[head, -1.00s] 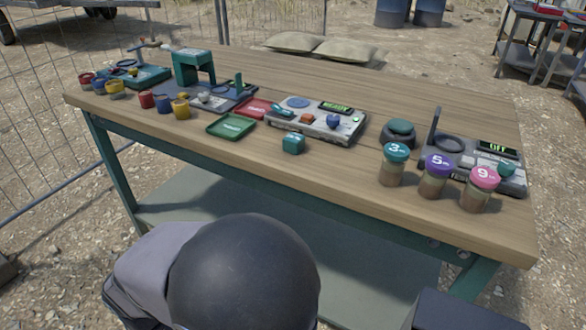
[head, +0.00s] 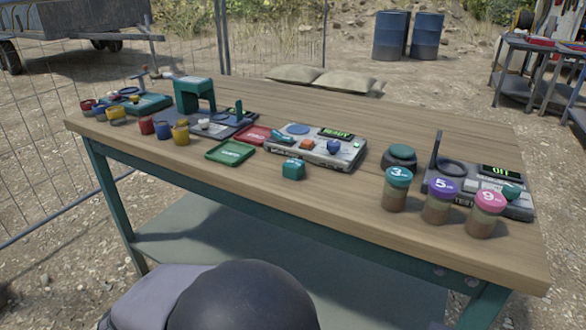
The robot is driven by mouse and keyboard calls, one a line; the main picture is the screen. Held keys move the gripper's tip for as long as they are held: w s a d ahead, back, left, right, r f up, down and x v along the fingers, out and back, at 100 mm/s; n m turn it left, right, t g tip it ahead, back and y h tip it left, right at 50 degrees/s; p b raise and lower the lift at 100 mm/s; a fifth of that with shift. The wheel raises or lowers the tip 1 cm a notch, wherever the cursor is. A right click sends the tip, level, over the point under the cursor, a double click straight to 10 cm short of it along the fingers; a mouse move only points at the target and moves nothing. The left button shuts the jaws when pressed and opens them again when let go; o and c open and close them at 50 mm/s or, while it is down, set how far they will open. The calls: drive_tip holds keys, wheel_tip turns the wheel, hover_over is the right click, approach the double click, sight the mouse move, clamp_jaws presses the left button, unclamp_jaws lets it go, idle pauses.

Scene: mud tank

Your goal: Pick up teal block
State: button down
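The teal block (head: 293,169) is a small cube with faint pale markings on it. It sits on the wooden table (head: 340,205) near the front edge, right of the green tray and in front of the grey device. Nothing touches it. My gripper is not in the head view. Only a dark rounded part and a grey part of my own body show at the bottom.
Jars 3 (head: 396,192), 5 (head: 439,203) and 9 (head: 485,216) stand to the right. Coloured cups (head: 180,133) stand left. Bare tabletop surrounds the block's front.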

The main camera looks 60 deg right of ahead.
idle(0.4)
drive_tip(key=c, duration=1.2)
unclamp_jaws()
